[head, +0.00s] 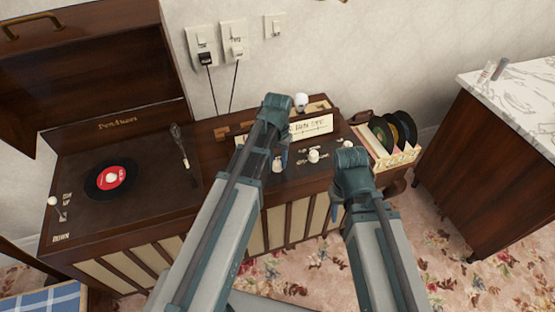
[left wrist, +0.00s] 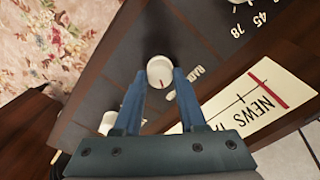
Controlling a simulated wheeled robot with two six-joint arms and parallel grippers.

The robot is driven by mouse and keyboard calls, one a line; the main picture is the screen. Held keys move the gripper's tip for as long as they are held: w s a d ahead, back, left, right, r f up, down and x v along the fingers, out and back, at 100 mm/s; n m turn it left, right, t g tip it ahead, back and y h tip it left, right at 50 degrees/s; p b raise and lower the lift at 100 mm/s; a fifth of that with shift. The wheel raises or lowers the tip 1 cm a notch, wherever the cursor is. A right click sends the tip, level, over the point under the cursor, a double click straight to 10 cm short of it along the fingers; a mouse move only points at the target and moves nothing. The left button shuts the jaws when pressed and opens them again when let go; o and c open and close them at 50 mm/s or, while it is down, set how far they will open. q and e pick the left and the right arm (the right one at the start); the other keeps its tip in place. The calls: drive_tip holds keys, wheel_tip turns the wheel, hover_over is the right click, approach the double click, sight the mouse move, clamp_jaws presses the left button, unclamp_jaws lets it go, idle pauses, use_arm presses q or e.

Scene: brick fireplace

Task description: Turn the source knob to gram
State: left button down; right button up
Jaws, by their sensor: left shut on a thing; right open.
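A white round knob with a short red mark (left wrist: 161,70) is between the blue fingers of my left gripper (left wrist: 160,78) in the left wrist view. The fingers are shut on its two sides. A label that seems to read RADIO (left wrist: 197,78) is beside it; no "gram" label is readable. In the head view my left gripper (head: 279,158) reaches down to this white knob (head: 278,167) on the cabinet's control panel, and my forearm hides part of the panel. My right gripper (head: 337,206) is open, in front of the cabinet, with its fingers mostly hidden by its wrist.
Another white knob (head: 314,156) is to the right on the panel, near a paper tuning dial (head: 311,127). The turntable with a record (head: 110,178) is at left under the raised lid. A record rack (head: 398,157) and marble-topped cabinet (head: 520,90) are at right.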

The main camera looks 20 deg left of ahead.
sight(278, 163)
use_arm(q)
drive_tip(key=shift+c, duration=2.4)
unclamp_jaws()
drive_tip(key=shift+r, duration=0.1)
wheel_tip(278, 163, up, 14)
drive_tip(key=p, duration=1.4)
drive_tip(key=shift+f, duration=0.2)
drive_tip(key=s+d+m+y, duration=0.1)
drive_tip(key=s+d, duration=0.9)
drive_tip(key=s, duration=0.4)
drive_tip(key=shift+s+d+m, duration=0.15)
drive_tip(key=shift+s+m, duration=0.1)
drive_tip(key=shift+m, duration=0.15)
